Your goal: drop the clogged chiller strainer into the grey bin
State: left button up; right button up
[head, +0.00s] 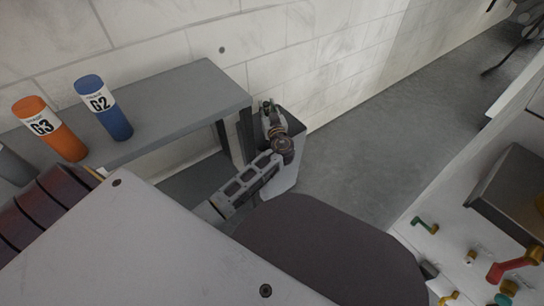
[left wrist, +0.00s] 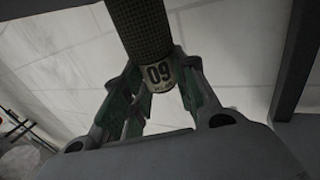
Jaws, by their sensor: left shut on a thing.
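My left gripper (head: 267,108) is over the opening of the grey bin (head: 285,183) in the head view, as far as that angle shows. In the left wrist view the left gripper (left wrist: 155,98) has its green-padded fingers shut on the banded end of the strainer (left wrist: 140,28). The strainer is a dark mesh cylinder with a pale band marked "09". It runs up out of the frame, so its far end is hidden. In the head view the strainer cannot be made out clearly. The inside of the bin is mostly hidden. My right gripper is not in view.
A grey shelf (head: 180,105) stands left of the bin and carries an orange cylinder (head: 50,129) marked G3 and a blue cylinder (head: 104,108) marked G2. A tiled wall (head: 300,45) is behind. The floor (head: 370,130) right of the bin is clear. Valves stand at the right.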

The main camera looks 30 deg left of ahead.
pick_arm(q)
jog(key=o, duration=1.1)
jog(key=shift+v, duration=0.85)
jog(key=v, duration=1)
jog(key=shift+s+d, duration=0.1)
jog(key=shift+d, duration=0.05)
